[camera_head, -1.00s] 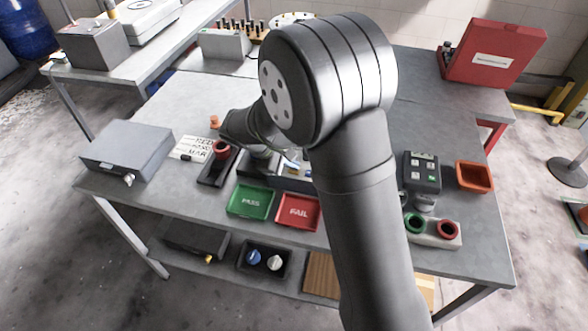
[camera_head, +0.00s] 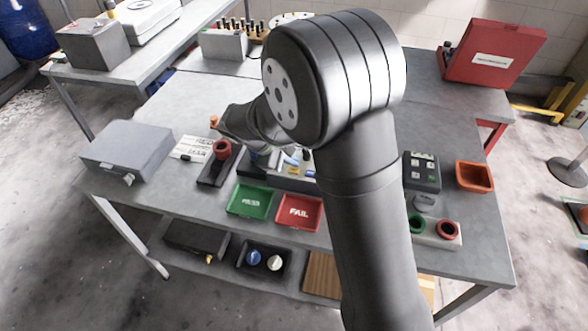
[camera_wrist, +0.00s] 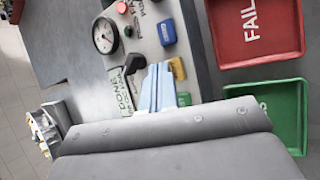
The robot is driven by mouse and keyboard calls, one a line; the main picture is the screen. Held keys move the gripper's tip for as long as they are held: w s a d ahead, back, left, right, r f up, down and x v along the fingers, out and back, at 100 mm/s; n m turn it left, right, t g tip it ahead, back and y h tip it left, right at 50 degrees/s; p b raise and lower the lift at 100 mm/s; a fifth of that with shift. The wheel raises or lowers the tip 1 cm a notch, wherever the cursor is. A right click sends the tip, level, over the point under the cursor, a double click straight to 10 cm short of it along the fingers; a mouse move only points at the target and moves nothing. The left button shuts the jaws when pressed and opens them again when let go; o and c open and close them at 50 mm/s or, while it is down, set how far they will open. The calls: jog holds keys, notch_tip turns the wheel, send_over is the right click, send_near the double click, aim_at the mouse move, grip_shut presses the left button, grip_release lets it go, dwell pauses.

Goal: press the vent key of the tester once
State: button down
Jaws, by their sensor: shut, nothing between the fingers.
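The tester (camera_wrist: 142,42) is a grey panel with a round gauge (camera_wrist: 105,35), a red button (camera_wrist: 121,7), a blue key (camera_wrist: 166,31), a yellow key (camera_wrist: 177,69) and a green key (camera_wrist: 183,99). I cannot read which key is marked vent. In the head view the tester (camera_head: 284,182) stands behind the trays, partly hidden by my arm. My gripper (camera_wrist: 157,70) shows as pale blue fingers, shut and empty, over the panel beside the yellow and green keys. I cannot tell whether it touches a key. It also shows in the head view (camera_head: 291,160).
A green PASS tray (camera_head: 250,200) and a red FAIL tray (camera_head: 299,212) lie in front of the tester. A black keypad (camera_head: 422,171) and an orange bin (camera_head: 474,177) stand to the right, a grey box (camera_head: 126,147) to the left.

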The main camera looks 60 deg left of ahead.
jog(key=shift+r, duration=0.1)
jog(key=shift+r, duration=2.4)
jog(key=shift+f, duration=0.1)
notch_tip(320, 180, up, 4)
send_over(291, 170)
